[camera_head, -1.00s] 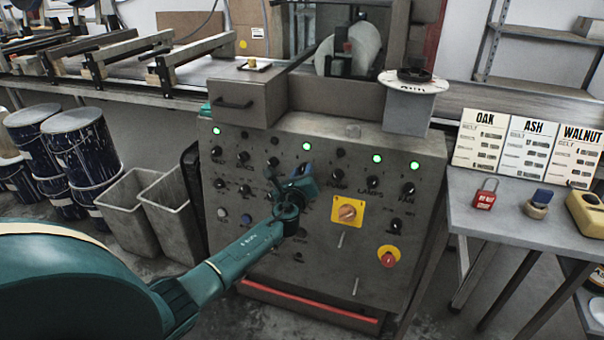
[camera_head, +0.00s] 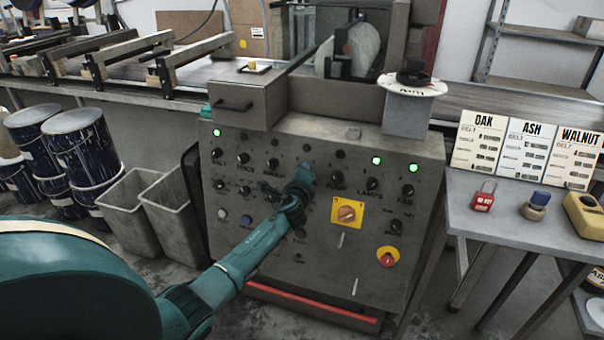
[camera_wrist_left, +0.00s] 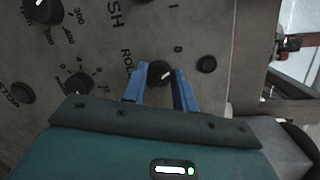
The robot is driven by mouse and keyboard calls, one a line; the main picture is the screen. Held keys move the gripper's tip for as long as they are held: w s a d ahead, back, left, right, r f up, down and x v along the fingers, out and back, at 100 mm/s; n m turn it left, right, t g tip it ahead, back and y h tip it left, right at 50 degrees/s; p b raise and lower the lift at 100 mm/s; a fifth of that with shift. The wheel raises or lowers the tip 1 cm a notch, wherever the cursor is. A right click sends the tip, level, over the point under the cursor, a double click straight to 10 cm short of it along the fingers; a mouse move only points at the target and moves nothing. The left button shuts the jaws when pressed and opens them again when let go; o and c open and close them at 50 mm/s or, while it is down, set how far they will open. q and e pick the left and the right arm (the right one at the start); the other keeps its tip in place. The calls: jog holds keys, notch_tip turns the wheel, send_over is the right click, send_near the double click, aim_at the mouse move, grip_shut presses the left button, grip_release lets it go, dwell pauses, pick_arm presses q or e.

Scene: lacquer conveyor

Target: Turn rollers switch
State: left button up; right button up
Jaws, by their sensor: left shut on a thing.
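The rollers switch is a small black knob (camera_wrist_left: 160,72) on the grey control panel, with a partly hidden label starting "ROLL" beside it in the left wrist view. My left gripper (camera_wrist_left: 161,84) has its two blue fingers on either side of this knob and is shut on it. In the head view my left gripper (camera_head: 305,172) is at the upper middle of the panel (camera_head: 330,270) and hides the knob. My right gripper is not in view.
Other black knobs, such as the lamps knob (camera_head: 373,184), surround my gripper. A yellow-plated rotary switch (camera_head: 347,212) and a red emergency button (camera_head: 387,258) are to the right. Bins (camera_head: 130,205) stand left of the panel. A side table (camera_head: 500,225) is at right.

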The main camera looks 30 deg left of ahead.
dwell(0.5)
pick_arm(q)
jog(key=o, duration=1)
jog(key=shift+c, duration=0.2)
jog(key=shift+s, duration=0.1)
jog(key=p+v, duration=0.2)
jog(key=v, duration=1.1)
jog(key=shift+p, duration=0.3)
